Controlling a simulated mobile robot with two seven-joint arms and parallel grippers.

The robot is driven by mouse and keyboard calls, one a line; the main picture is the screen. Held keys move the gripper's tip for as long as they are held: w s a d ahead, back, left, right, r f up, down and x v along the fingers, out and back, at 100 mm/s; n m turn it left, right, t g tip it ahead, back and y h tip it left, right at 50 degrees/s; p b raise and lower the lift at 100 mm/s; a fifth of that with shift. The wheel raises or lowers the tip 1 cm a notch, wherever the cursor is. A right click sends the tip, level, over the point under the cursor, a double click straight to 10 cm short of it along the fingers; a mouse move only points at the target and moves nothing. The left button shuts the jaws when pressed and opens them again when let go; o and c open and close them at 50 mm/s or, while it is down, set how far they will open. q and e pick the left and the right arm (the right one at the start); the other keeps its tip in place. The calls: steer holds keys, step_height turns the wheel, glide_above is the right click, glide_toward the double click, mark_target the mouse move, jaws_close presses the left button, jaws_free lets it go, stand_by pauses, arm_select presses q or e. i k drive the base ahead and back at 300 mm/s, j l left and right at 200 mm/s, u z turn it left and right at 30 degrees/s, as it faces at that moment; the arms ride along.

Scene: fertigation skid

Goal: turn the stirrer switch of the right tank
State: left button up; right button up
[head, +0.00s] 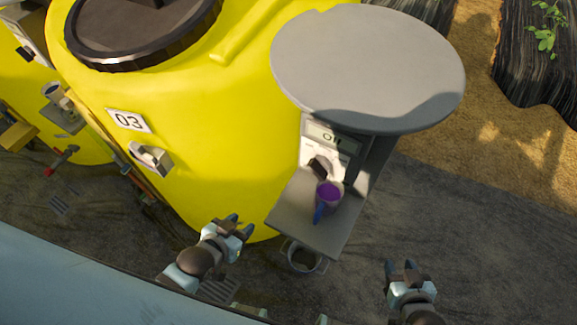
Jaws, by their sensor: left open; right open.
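The right tank (215,140) is large and yellow, with a "03" plate (129,120) on its side. Below the plate is a small grey box with a pale lever-like part (150,158), which may be the stirrer switch; its setting is too small to tell. A black knob (320,168) sits on a panel under a round grey plate, right of the tank. My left gripper (241,226) is open and empty, low in front of the tank, apart from the box and knob. My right gripper (402,268) is open and empty, at lower right over the ground.
The round grey plate (370,65) overhangs the knob panel. A purple-filled cup (328,195) with a blue part stands on the grey shelf (300,225) below. A pot (304,258) is under the shelf. Pipes with a red handle (50,171) run at left.

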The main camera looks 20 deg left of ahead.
mark_target(319, 165)
steer(key=k+j, duration=0.1)
steer(key=j, duration=0.4)
steer(key=k+j, duration=0.1)
steer(key=j, duration=0.95)
steer(key=k+j, duration=0.15)
steer(key=j, duration=0.35)
